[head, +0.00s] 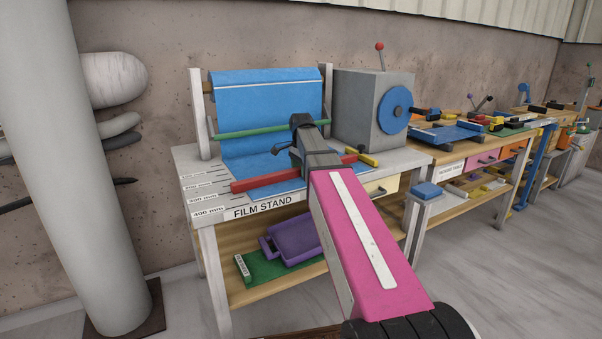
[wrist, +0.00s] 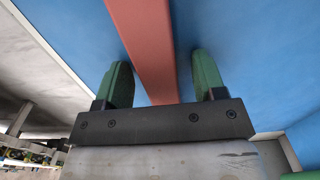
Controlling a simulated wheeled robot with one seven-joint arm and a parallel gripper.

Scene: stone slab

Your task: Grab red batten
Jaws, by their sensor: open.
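The red batten (head: 262,180) lies across the blue film on the film stand (head: 262,208), near its front edge. My arm hides the middle of it in the head view. In the wrist view the red batten (wrist: 143,40) runs between the two green fingers of my gripper (wrist: 162,62). The gripper is open, with one finger on each side of the batten and a visible gap on both sides. In the head view my arm's wrist part stands over the table, and the fingertips cannot be made out.
A green bar (head: 245,132) lies across the film behind the batten. A yellow-ended piece (head: 362,157) lies at right, before a grey box with a blue disc (head: 370,108). A blue-topped post (head: 427,190) stands right of the stand. Purple and green items lie on the lower shelf.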

